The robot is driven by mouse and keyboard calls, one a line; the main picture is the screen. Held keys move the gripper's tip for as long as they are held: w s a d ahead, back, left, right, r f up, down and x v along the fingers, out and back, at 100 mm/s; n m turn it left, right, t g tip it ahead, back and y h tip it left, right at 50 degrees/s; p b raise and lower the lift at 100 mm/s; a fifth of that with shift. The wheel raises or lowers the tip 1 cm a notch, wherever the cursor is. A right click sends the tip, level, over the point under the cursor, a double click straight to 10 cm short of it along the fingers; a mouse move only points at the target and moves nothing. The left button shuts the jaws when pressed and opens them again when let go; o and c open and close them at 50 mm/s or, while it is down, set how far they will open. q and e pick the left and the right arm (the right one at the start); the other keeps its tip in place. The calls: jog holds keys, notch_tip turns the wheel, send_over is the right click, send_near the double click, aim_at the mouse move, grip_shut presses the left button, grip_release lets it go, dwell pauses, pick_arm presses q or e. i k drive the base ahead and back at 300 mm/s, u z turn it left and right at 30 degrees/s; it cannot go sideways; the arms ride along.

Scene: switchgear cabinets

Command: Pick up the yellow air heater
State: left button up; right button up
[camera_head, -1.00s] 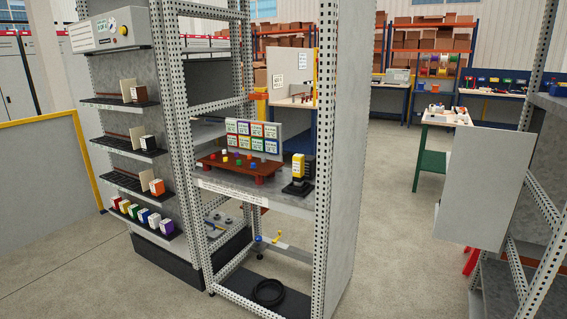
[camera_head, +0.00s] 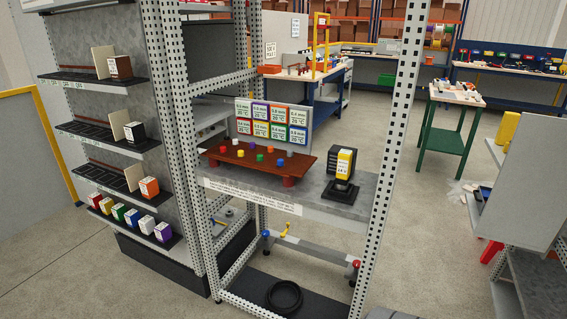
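A black device with a yellow label-faced block (camera_head: 344,165) stands upright on a black base, at the right end of the grey shelf (camera_head: 345,211) in the open cabinet frame. A small yellow box (camera_head: 107,205) stands in a row of coloured boxes on the lowest shelf of the left cabinet. A plain yellow block (camera_head: 508,128) shows at the far right, on the right-hand cabinet. The view does not settle which of these is the air heater. Neither of my grippers is in view.
A brown stand with coloured knobs (camera_head: 262,162) and a label board (camera_head: 272,125) share the grey shelf. A perforated post (camera_head: 394,150) rises at the shelf's right edge. A black coil (camera_head: 284,297) lies below. Open floor (camera_head: 425,245) lies right of the cabinet.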

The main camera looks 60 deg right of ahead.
aim_at(345, 157)
jog(key=z, duration=0.1)
jog(key=i, duration=1)
jog(key=z, duration=1.2)
jog(key=i, duration=0.7)
jog(key=z, duration=0.8)
